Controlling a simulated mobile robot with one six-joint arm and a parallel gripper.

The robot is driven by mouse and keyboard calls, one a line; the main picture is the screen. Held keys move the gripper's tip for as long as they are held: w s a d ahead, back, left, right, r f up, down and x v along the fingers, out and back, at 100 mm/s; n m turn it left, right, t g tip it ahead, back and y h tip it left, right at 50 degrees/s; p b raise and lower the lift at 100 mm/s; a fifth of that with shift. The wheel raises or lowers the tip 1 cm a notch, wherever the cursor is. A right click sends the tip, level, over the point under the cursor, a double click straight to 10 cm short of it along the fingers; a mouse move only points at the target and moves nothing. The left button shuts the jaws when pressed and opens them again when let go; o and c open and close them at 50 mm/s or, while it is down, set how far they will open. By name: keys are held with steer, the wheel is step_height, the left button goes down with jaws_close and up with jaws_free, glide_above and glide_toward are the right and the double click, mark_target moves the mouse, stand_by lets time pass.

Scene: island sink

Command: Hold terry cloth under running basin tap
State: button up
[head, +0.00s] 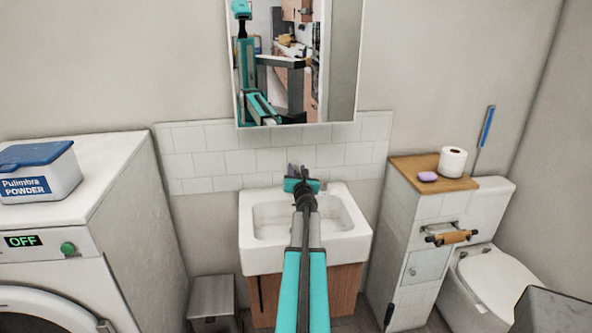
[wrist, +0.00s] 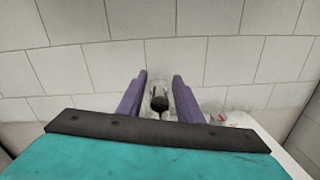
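My gripper (head: 298,169) is over the back of the white basin (head: 353,243), near the tiled wall. In the wrist view its two purple fingers (wrist: 160,78) stand apart with a gap between them, and no cloth shows in it. A small dark-topped fitting (wrist: 159,103), probably the basin tap, shows between and beyond the fingers. I cannot tell whether they touch it or whether water runs. My arm hides the tap in the head view. I see no terry cloth in either view.
A small pale item (head: 336,187) sits at the basin's back right rim. A washing machine (head: 125,165) with a powder box (head: 45,170) stands left, a bin (head: 212,298) below. Right are a cabinet (head: 425,215) with paper roll (head: 452,161) and purple soap (head: 427,176), and a toilet (head: 495,278).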

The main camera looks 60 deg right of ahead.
steer(key=shift+w+d, duration=0.25)
steer(key=shift+d, duration=0.05)
jaws_close()
